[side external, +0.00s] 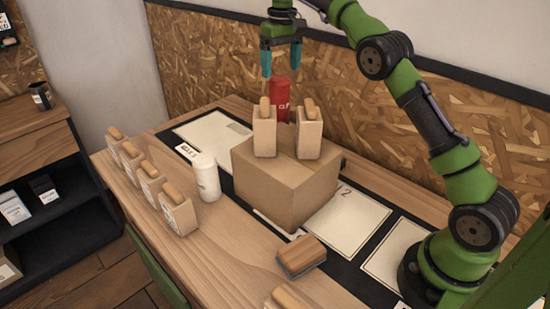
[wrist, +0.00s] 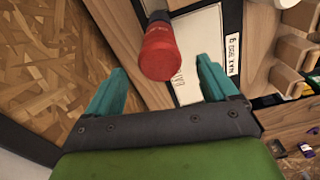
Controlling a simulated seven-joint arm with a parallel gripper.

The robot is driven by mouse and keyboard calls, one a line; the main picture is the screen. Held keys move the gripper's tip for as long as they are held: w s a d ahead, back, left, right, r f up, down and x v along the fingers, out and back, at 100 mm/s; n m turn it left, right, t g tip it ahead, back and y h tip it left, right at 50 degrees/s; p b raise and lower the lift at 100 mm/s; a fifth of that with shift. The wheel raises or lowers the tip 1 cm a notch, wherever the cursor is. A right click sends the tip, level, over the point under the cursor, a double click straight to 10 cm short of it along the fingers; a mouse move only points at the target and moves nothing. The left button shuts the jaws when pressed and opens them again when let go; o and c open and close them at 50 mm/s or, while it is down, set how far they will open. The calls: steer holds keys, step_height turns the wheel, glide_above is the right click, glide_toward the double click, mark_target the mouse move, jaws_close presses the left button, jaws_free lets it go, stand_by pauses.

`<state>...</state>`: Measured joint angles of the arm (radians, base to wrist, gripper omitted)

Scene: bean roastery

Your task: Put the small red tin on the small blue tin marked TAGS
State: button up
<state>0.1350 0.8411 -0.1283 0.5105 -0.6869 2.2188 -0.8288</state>
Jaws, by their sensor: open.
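A red tin (side external: 279,98) with white lettering that starts "CL" stands upright near the back wall, its lower part hidden behind the cardboard box. My gripper (side external: 281,64) is open and empty, fingers pointing down, a little above the red tin. In the wrist view the red tin (wrist: 158,55) shows ahead of and between the two teal fingertips (wrist: 160,68), with neither finger touching it. I cannot make out a blue tin marked TAGS in either view.
The cardboard box (side external: 270,192) stands mid-table with two bags (side external: 264,136) (side external: 308,139) on top, close to the red tin. A white canister (side external: 206,178) and a row of bags (side external: 178,214) stand left. A wood-topped block (side external: 301,254) lies in front. The front table is mostly clear.

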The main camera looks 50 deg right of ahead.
steer(key=s+a+r+t, duration=0.1)
steer(key=s+a+r, duration=0.1)
steer(key=s, duration=0.3)
steer(key=s+a+r+t, duration=0.1)
steer(key=s+a+r, duration=0.1)
steer(key=s, duration=0.3)
steer(key=s+a+r+t+y, duration=0.1)
steer(key=s+a+r, duration=0.2)
steer(key=s, duration=0.2)
steer(key=shift+r, duration=0.1)
steer(key=s+a+f+m+t, duration=0.1)
steer(key=s+a+f+t, duration=0.1)
steer(key=s+f, duration=0.2)
steer(key=s+a+f+m+t+y, duration=0.1)
steer(key=s+f, duration=0.4)
steer(key=s, duration=0.6)
steer(key=a+t, duration=0.1)
steer(key=a, duration=0.1)
steer(key=shift+s+a+f, duration=0.25)
steer(key=shift+a, duration=0.05)
steer(key=shift+o, duration=0.4)
